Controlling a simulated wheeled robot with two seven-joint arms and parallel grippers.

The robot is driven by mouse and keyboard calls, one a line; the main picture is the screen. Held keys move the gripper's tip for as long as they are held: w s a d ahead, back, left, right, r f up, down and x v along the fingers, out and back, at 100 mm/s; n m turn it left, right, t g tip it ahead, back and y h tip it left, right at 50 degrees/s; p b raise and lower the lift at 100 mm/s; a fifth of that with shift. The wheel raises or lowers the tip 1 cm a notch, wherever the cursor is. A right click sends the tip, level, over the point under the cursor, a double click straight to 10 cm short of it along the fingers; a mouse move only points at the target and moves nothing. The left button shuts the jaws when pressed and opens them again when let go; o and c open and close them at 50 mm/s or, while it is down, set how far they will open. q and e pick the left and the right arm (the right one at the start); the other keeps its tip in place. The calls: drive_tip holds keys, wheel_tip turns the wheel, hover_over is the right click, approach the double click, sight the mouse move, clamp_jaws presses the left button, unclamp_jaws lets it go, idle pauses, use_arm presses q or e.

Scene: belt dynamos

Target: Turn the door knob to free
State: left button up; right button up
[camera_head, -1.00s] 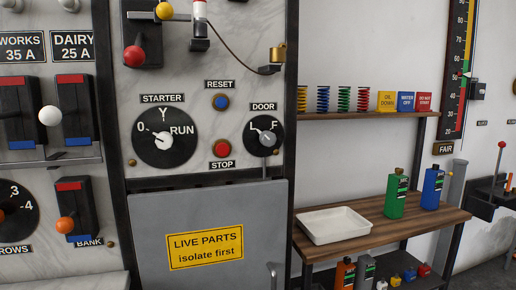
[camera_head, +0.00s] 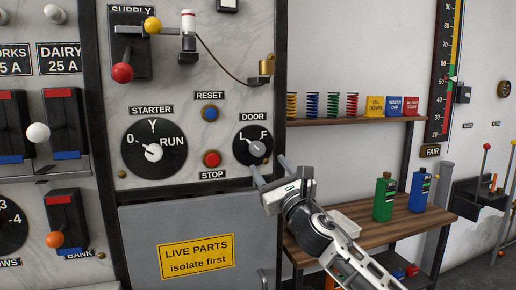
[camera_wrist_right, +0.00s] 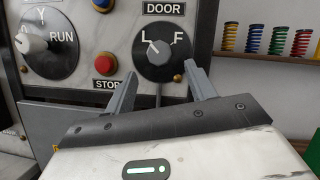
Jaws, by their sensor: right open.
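The door knob (camera_head: 257,149) is a pale grey pointer knob on a round black dial (camera_head: 245,138) marked L and F, under the DOOR label. In the right wrist view the knob (camera_wrist_right: 158,53) has its pointer toward L, at the upper left. My right gripper (camera_head: 269,168) is open, just below and in front of the dial, its fingers pointing at the panel. In the right wrist view its two fingers (camera_wrist_right: 160,74) stand apart, below and to either side of the knob, with nothing between them. My left gripper is not in view.
The red STOP button (camera_head: 211,158) and blue RESET button (camera_head: 209,113) are left of the dial. The starter dial (camera_head: 154,150) is farther left. A grey cover (camera_head: 140,240) with a yellow warning sign lies below. A bench (camera_head: 400,225) with bottles stands right.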

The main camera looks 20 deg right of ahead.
sight(260, 154)
drive_tip(key=x, duration=0.7)
drive_tip(key=shift+w+r, duration=0.15)
drive_tip(key=shift+w, duration=0.25)
drive_tip(key=c, duration=1)
